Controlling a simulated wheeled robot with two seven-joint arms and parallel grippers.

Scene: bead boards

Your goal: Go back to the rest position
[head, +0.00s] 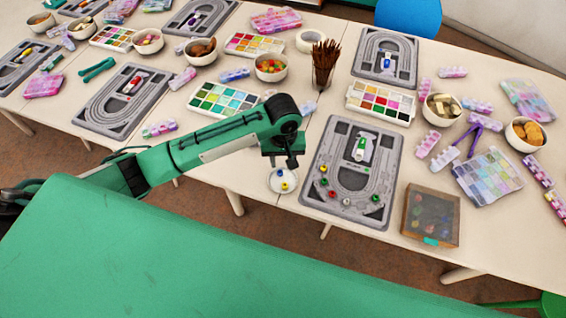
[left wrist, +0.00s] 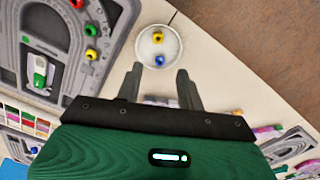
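My left arm reaches in from the left over the white table. Its gripper (head: 283,160) is above a small white dish (head: 275,182) that holds a yellow bead and a blue bead. In the left wrist view the two fingers (left wrist: 161,85) stand apart with nothing between them, and the dish (left wrist: 173,43) lies just beyond their tips. My right gripper is in neither view.
A grey bead board (head: 331,204) with several coloured beads in its channel lies right of the dish. A clear-lidded box (head: 431,216) stands near the front edge. Paint palettes, bowls and a jar of brown sticks (head: 325,62) crowd the table behind.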

